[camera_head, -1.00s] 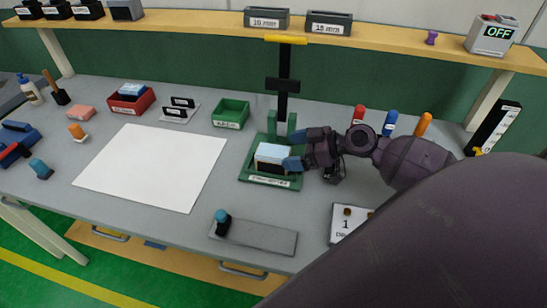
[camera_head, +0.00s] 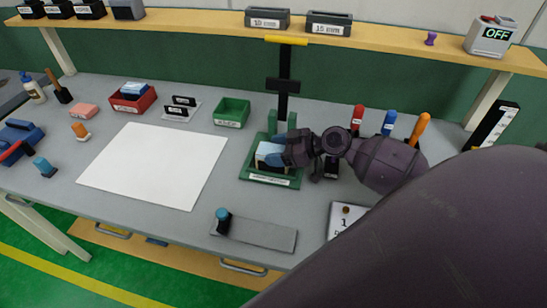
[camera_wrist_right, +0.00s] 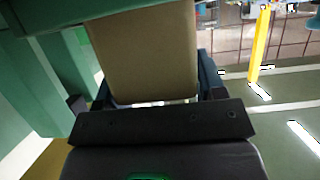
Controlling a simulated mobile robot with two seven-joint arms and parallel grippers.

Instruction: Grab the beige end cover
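A beige block-like piece, which looks like the end cover, shows large in the right wrist view (camera_wrist_right: 145,55). In the head view a small pale block (camera_head: 266,155) sits on the green labelled fixture (camera_head: 272,180), partly hidden by my right gripper (camera_head: 277,150). My right gripper reaches in from the right with its bluish fingers at the block. In the wrist view its fingers stand spread on either side of the beige piece, with a narrow gap seeming to show on the left; firm contact cannot be made out. My left gripper is not in view.
A black post (camera_head: 284,90) rises behind the fixture, below the shelf (camera_head: 200,18). A green bin (camera_head: 232,112) and white sheet (camera_head: 155,165) lie to the left. A grey plate with a blue-topped knob (camera_head: 265,236) lies in front. Colored-handled tools (camera_head: 388,122) stand behind my right arm.

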